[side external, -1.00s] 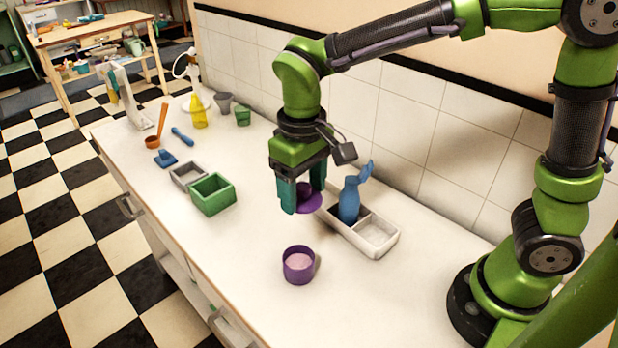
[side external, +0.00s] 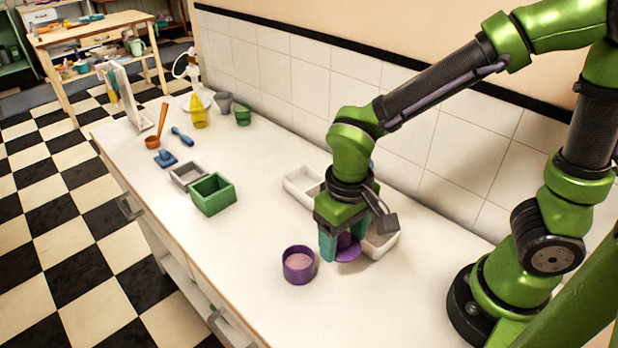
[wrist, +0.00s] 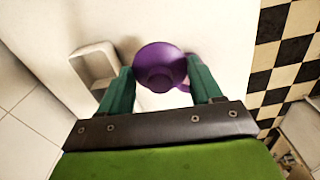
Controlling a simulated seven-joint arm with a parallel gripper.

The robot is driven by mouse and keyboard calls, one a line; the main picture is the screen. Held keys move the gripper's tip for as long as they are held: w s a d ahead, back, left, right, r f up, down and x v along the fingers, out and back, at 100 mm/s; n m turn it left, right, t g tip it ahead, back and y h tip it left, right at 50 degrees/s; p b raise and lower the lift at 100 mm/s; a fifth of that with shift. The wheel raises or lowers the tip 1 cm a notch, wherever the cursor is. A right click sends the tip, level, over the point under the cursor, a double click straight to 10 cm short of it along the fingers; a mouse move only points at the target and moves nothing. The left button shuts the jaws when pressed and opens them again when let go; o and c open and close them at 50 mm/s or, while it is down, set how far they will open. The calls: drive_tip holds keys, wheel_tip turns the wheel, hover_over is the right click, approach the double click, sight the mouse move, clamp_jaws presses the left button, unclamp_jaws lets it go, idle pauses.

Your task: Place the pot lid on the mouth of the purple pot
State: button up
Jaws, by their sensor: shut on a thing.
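The purple pot (side external: 298,266) stands upright and open on the white counter in the side view. The purple pot lid (side external: 347,250) is held by my gripper (side external: 342,250), just right of the pot and apart from it in the picture. In the wrist view the lid (wrist: 160,68) sits between the two teal fingers of my gripper (wrist: 160,85), looking tilted. In the side view, the near finger hides part of the lid.
A white divided tray (side external: 301,186) is behind my gripper, partly hidden by it. It also shows in the wrist view (wrist: 92,52). A green box (side external: 212,195) and a grey box (side external: 187,176) stand left. The counter around the pot's front is clear.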

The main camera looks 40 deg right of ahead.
drive_tip(key=w+a+f, duration=0.1)
drive_tip(key=w, duration=0.1)
drive_tip(key=w+a+f, duration=0.1)
drive_tip(key=w, duration=0.1)
drive_tip(key=w+a+f, duration=0.1)
drive_tip(key=w+a, duration=0.1)
drive_tip(key=w, duration=0.1)
drive_tip(key=shift+f, duration=0.65)
drive_tip(key=shift+f, duration=0.1)
drive_tip(key=shift+f, duration=0.5)
drive_tip(key=o, duration=1)
drive_tip(key=shift+r, duration=0.1)
